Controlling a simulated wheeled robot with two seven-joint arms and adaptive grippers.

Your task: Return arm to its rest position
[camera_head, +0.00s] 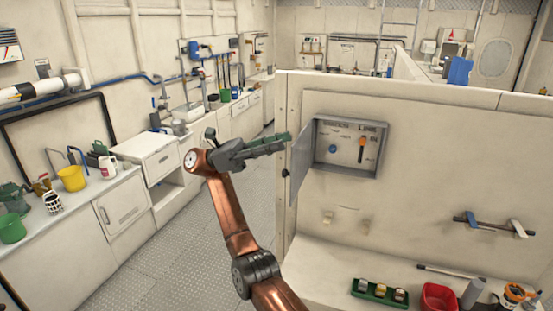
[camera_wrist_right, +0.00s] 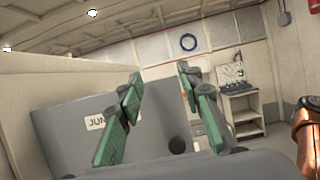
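My right arm (camera_head: 233,215), copper-coloured, reaches up from the bottom of the head view. Its gripper (camera_head: 287,139) points right, near the free edge of the open grey door (camera_head: 302,165) of a wall box (camera_head: 372,127). I cannot tell whether they touch. In the right wrist view the gripper's two green-padded fingers (camera_wrist_right: 159,75) stand apart with nothing held between them. Behind them is a grey panel (camera_wrist_right: 75,145) with a label partly hidden by the left finger. My left gripper is not in view.
The box holds a blue knob (camera_head: 332,149) and an orange-handled lever (camera_head: 362,148). Below, a bench (camera_head: 325,265) carries a green tray (camera_head: 372,296) and red bin (camera_head: 438,297). A wall rail (camera_head: 490,226) is at right. Left counters (camera_head: 85,195) hold tools; the floor (camera_head: 180,255) between is clear.

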